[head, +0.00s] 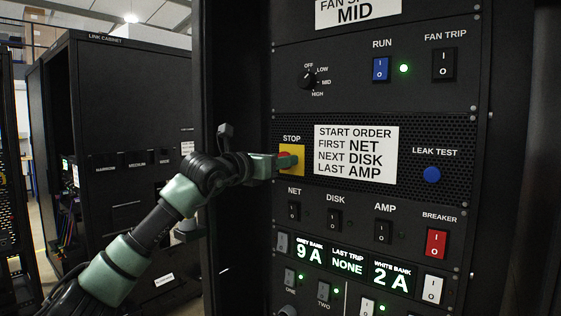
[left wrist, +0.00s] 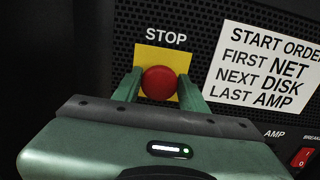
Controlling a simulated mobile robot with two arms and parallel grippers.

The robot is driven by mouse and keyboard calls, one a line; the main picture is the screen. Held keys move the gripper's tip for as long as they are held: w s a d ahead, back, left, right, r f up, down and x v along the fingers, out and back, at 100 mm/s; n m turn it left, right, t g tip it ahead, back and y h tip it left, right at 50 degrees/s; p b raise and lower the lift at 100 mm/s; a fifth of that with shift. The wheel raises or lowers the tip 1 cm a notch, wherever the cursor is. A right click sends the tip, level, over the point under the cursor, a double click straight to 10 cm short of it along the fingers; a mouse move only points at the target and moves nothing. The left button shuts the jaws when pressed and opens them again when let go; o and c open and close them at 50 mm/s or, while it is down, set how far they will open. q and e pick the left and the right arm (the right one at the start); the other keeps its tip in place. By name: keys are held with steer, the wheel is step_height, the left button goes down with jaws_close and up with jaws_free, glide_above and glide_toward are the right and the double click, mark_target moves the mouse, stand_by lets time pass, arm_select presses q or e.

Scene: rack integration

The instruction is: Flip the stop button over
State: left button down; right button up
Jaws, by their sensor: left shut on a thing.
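The stop button is a round red knob on a yellow square plate (head: 298,152) under the label STOP on the rack panel. In the left wrist view the red stop button (left wrist: 159,82) sits between the two green fingers of my left gripper (left wrist: 158,88). In the head view my left gripper (head: 281,160) reaches in from the left and covers most of the knob. It is shut on the stop button, one finger on each side. My right gripper is in neither view.
Right of the button is a white START ORDER card (head: 356,154), then a blue LEAK TEST button (head: 432,174). Below are the NET (head: 294,211), DISK and AMP switches and a red BREAKER rocker (head: 436,243). A dark link cabinet (head: 120,110) stands at the left.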

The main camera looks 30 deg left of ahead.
arm_select(q)
steer(key=shift+s+f+b, duration=0.1)
steer(key=shift+s+b, duration=0.4)
steer(key=shift+b, duration=0.2)
steer(key=c, duration=0.8)
jaws_free()
steer(key=shift+s, duration=0.1)
steer(key=shift+s+a, duration=0.1)
steer(key=shift+s, duration=0.05)
steer(key=s+b, duration=0.1)
steer(key=s, duration=0.1)
steer(key=s+b, duration=0.1)
steer(key=s, duration=0.2)
steer(key=s+b, duration=0.1)
steer(key=s, duration=0.1)
steer(key=shift+s+a+b, duration=0.3)
steer(key=shift+s, duration=0.05)
